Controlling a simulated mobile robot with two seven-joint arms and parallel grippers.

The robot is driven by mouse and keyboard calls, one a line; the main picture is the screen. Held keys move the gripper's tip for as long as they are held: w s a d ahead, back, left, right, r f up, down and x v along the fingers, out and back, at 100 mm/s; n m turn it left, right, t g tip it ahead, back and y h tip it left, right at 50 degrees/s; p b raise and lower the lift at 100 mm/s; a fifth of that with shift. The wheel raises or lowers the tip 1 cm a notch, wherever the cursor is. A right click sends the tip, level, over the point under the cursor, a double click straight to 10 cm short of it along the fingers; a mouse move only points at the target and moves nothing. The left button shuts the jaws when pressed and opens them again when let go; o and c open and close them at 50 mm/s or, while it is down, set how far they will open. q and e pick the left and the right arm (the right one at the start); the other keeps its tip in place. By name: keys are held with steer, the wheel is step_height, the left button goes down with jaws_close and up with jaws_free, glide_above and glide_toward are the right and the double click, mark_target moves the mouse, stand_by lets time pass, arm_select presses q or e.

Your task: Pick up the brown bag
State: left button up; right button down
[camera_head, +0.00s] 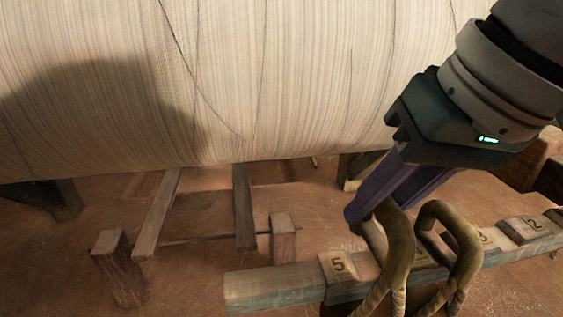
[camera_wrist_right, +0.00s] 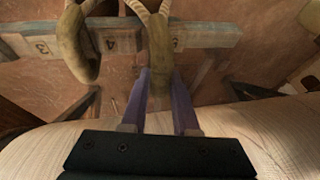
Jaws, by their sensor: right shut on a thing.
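Two looped, olive-brown handles of the brown bag show at the lower right of the head view, the left handle (camera_head: 397,250) and the right handle (camera_head: 466,238). They also show at the top of the wrist view. The bag's body is outside both views. My right gripper (camera_head: 368,212) comes in from the upper right and its purple fingers are shut on the top of the left handle. In the wrist view this handle (camera_wrist_right: 160,45) lies between the fingertips, and the other handle (camera_wrist_right: 72,45) is free beside it. My left gripper is not in view.
A wooden rail (camera_head: 270,287) with numbered blocks runs behind the handles. A large roll of pale warp threads (camera_head: 250,80) fills the upper head view, close to my right gripper. Wooden posts (camera_head: 118,268) and bars stand on the reddish floor (camera_head: 190,285) at the left.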

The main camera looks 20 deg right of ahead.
steer(key=shift+s+a, duration=0.2)
steer(key=shift+s, duration=0.6)
steer(key=s+a+p, duration=0.3)
steer(key=s+p, duration=0.8)
steer(key=s, duration=0.4)
steer(key=shift+s+a+p, duration=0.3)
steer(key=shift+a+p, duration=0.1)
steer(key=shift+w, duration=0.1)
